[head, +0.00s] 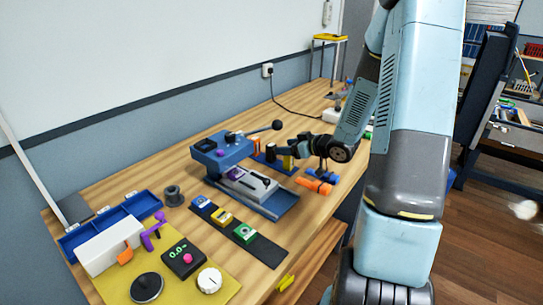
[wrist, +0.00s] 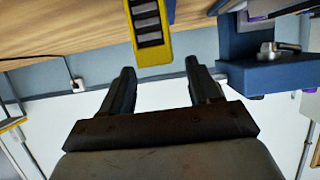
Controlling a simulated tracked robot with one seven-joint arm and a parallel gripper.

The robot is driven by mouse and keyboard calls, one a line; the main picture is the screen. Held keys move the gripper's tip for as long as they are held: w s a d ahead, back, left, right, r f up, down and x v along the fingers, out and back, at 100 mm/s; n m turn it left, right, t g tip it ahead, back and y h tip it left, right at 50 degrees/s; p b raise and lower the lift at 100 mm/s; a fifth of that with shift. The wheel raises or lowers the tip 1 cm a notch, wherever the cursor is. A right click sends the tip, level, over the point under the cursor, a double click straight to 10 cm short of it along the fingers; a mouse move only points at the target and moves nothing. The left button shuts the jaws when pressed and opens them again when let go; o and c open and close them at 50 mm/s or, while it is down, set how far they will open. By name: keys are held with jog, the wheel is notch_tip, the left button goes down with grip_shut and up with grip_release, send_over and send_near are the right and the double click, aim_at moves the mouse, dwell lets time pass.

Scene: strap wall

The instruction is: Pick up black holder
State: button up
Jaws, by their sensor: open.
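My gripper (wrist: 160,75) is open, with nothing between its two dark fingers in the wrist view. In the head view my gripper (head: 303,149) is small and dark, above the far middle of the workbench. Small dark pieces stand close to it there, including a black block (head: 271,153) and a black piece with a yellow base (head: 288,164). A dark grey round holder (head: 174,196) stands apart at the near left. I cannot tell for sure which of these is the black holder. In the wrist view a yellow piece with a black ribbed insert (wrist: 149,28) lies beyond the fingertips.
A blue vise-like fixture (head: 212,152) with a lever stands left of my gripper; it also shows in the wrist view (wrist: 265,72). An orange cylinder (head: 314,185) lies in front. A black strip (head: 238,232) bears coloured blocks. The wall (head: 130,60) runs behind the bench.

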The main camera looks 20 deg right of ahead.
aim_at(274, 146)
jog(key=shift+r+x, duration=0.1)
jog(key=shift+x, duration=1.3)
jog(key=shift+r+x, duration=0.15)
jog(key=shift+x, duration=1.25)
jog(key=shift+a, duration=0.15)
grip_shut()
jog(key=shift+r, duration=0.1)
